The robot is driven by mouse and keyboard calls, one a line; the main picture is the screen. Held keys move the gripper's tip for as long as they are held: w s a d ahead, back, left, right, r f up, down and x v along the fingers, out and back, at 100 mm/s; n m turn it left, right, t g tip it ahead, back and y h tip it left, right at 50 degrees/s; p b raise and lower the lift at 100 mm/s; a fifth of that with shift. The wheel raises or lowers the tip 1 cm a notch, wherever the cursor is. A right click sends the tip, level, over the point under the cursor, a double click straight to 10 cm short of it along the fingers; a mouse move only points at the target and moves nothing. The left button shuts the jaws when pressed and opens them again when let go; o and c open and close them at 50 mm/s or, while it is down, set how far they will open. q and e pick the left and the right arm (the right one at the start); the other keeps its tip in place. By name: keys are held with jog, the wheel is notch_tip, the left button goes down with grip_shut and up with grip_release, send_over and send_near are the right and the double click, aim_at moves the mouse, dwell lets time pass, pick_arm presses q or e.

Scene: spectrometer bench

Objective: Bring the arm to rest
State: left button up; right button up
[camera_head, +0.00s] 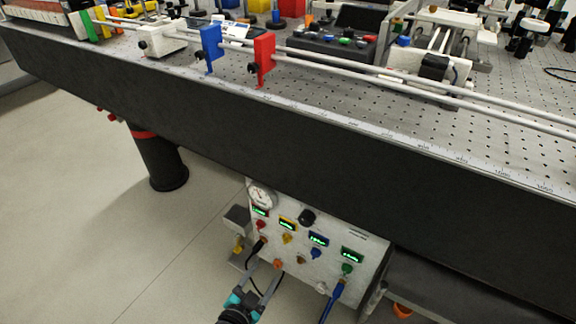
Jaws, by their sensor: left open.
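My left gripper (267,270) shows at the bottom centre, with teal parts at its base and two grey fingers pointing up toward the lower left part of the white control box (325,240). The fingers are apart. A black plug (259,245) with a black cable sits on the box just above the fingertips. An orange knob or plug (277,263) shows right by the right fingertip. I cannot tell whether the fingers touch either one. My right gripper is not in view.
The box hangs under the dark-edged optical bench (280,145). It carries a gauge (260,196), small green displays and a blue cable (333,300). A black bench leg (160,160) stands at left. Blue (211,45) and red (264,56) holders sit on the rails. Floor at lower left is clear.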

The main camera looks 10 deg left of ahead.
pick_arm(q)
jog(key=shift+d, duration=0.1)
